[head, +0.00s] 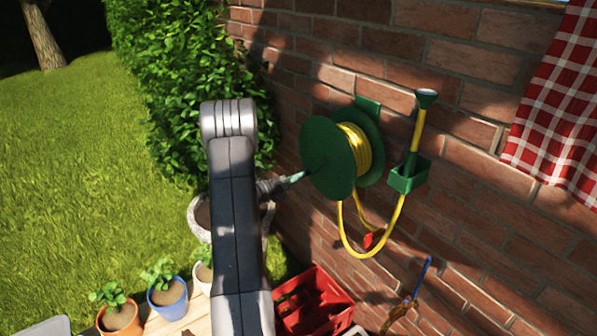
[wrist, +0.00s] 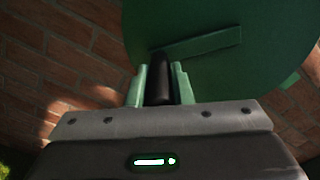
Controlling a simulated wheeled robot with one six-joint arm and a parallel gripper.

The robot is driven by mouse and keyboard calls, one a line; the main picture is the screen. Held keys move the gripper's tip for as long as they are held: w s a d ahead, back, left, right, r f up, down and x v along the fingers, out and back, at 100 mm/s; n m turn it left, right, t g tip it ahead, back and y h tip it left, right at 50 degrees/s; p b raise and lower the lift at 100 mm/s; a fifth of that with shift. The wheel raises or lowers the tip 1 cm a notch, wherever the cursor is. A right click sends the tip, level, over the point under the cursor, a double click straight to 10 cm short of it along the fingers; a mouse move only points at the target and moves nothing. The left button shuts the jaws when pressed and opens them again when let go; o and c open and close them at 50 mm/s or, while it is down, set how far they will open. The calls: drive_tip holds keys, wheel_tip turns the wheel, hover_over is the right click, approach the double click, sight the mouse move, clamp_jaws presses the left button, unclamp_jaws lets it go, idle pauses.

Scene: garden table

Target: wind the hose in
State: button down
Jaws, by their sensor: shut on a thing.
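The green hose reel (head: 322,150) is fixed to the brick wall, with yellow hose (head: 357,147) wound on its drum. A loop of hose hangs below the reel and runs up through a green holder (head: 408,178) to the green spray head (head: 426,97). My gripper (head: 297,177) is at the reel's near face. In the wrist view, its green fingers (wrist: 160,84) are shut on the dark crank handle (wrist: 158,78), one on each side. The green crank arm (wrist: 200,44) slants up to the right across the disc. My arm hides part of the scene.
A red crate (head: 333,306) stands below the reel. Potted plants (head: 167,290) stand at lower left. A small red thing (head: 373,239) is beside the hose loop. A checked cloth (head: 560,95) hangs at right, and a hedge (head: 180,80) stands left of the wall.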

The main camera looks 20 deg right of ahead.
drive_tip(key=s+d+f+n+p, duration=0.1)
drive_tip(key=s+d+n+p, duration=0.25)
drive_tip(key=s+n, duration=0.7)
drive_tip(key=s+d+r+n+p, duration=0.1)
drive_tip(key=s+r+n+p, duration=0.2)
drive_tip(key=r+n+p, duration=0.3)
drive_tip(key=shift+s+d+n, duration=0.15)
drive_tip(key=shift+d+n, duration=0.05)
drive_tip(key=shift+n, duration=0.55)
drive_tip(key=shift+r, duration=0.15)
drive_tip(key=c, duration=1.3)
unclamp_jaws()
